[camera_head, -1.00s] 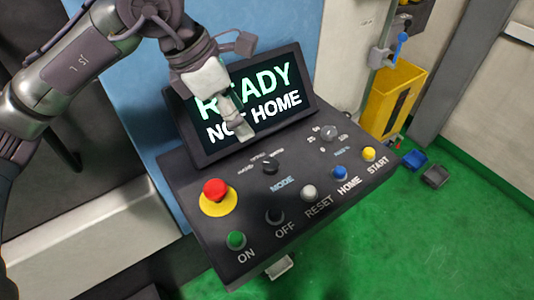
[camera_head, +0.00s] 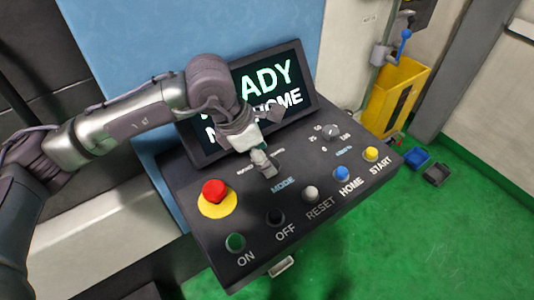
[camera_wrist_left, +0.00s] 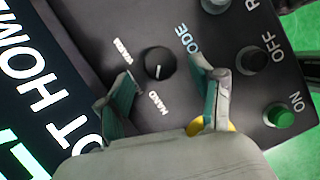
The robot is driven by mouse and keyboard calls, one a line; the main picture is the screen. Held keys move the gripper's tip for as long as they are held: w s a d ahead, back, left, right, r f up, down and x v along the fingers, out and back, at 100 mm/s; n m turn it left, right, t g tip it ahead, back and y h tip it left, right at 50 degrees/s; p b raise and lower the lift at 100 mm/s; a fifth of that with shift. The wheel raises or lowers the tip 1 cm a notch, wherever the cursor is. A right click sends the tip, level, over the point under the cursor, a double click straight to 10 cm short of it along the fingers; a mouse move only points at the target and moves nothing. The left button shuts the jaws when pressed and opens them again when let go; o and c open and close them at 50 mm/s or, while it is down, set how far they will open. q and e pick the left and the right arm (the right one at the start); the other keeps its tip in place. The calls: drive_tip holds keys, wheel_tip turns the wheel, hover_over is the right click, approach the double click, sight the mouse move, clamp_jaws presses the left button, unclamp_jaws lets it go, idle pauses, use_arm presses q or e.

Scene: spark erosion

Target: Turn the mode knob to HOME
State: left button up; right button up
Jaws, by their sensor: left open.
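The mode knob (camera_wrist_left: 160,63) is a round black knob with a white mark on the dark sloped panel. In the left wrist view it shows between the fingertips of my left gripper (camera_wrist_left: 164,72). Its white mark points down in that view, roughly towards a small label. In the head view my left gripper (camera_head: 264,166) is over the MODE area and hides the knob. The gripper is open, one finger on each side of the knob; contact cannot be told. The screen (camera_head: 292,78) is partly covered by my arm and shows READY, NOT HOME. My right gripper is not in view.
A red emergency button (camera_head: 214,191) stands left of the knob. Green (camera_head: 235,242), black (camera_head: 275,217), grey (camera_head: 311,193), blue (camera_head: 342,174) and yellow (camera_head: 371,154) buttons line the front edge. A speed-type dial (camera_head: 331,132) sits at right.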

use_arm(q)
drive_tip(key=shift+x, duration=1.15)
drive_tip(key=shift+s, duration=0.1)
drive_tip(key=c, duration=1.1)
drive_tip(key=shift+f, duration=0.15)
drive_tip(key=shift+c, duration=0.2)
drive_tip(key=m+b, duration=0.1)
drive_tip(key=b, duration=0.1)
drive_tip(key=m+g+b, duration=0.1)
drive_tip(key=m+b, duration=0.1)
drive_tip(key=b, duration=0.1)
drive_tip(key=m+g+b, duration=0.1)
drive_tip(key=m+b, duration=0.1)
drive_tip(key=b, duration=0.1)
drive_tip(key=shift+w+f, duration=0.15)
drive_tip(key=shift+w, duration=0.1)
drive_tip(key=shift+w+r+m+g+b, duration=0.15)
drive_tip(key=shift+m+g+b, duration=0.2)
drive_tip(key=shift+m+b, duration=0.6)
drive_tip(key=shift+s+r+m+g+b, duration=0.1)
drive_tip(key=shift+m+g+b, duration=0.25)
drive_tip(key=shift+m+b, duration=0.55)
drive_tip(key=shift+w, duration=0.1)
drive_tip(key=o, duration=1.1)
